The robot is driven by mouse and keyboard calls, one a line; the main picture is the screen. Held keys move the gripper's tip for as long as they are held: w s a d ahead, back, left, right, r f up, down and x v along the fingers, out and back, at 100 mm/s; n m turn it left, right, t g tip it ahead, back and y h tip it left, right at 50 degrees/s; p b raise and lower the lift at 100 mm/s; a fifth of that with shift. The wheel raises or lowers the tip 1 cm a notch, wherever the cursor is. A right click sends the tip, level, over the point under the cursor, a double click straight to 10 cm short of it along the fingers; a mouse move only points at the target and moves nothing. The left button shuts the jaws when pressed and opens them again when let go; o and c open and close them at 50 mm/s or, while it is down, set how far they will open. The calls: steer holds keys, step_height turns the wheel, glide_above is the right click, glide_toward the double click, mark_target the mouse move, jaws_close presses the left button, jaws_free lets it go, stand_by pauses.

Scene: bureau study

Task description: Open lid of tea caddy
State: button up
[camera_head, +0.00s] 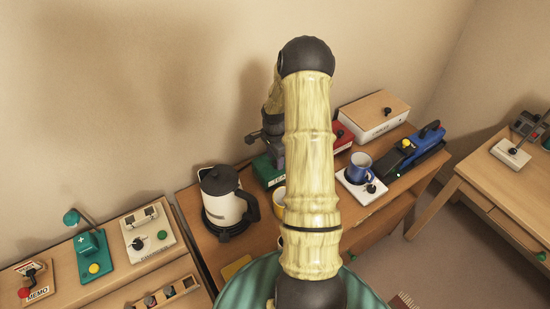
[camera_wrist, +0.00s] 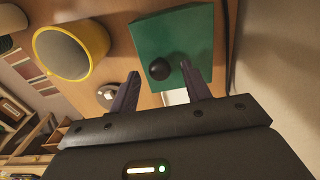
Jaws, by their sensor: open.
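The green tea caddy (camera_head: 266,172) stands on the wooden bureau behind my arm, which hides much of it. Its label shows only in part. In the wrist view its green lid (camera_wrist: 176,38) carries a round black knob (camera_wrist: 159,70). The lid looks closed. My gripper (camera_wrist: 160,74) is open, with one finger on each side of the knob, and holds nothing. From this angle I cannot tell whether a finger touches the knob or lid. In the head view my gripper (camera_head: 272,138) is over the caddy, partly hidden by my arm.
A yellow mug (camera_wrist: 70,48) is close beside the caddy. A white kettle (camera_head: 225,201) stands to the left. The wall is close behind.

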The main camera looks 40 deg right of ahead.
steer(key=shift+f, duration=0.65)
jaws_close()
steer(key=shift+w+a, duration=0.1)
steer(key=shift+w, duration=0.05)
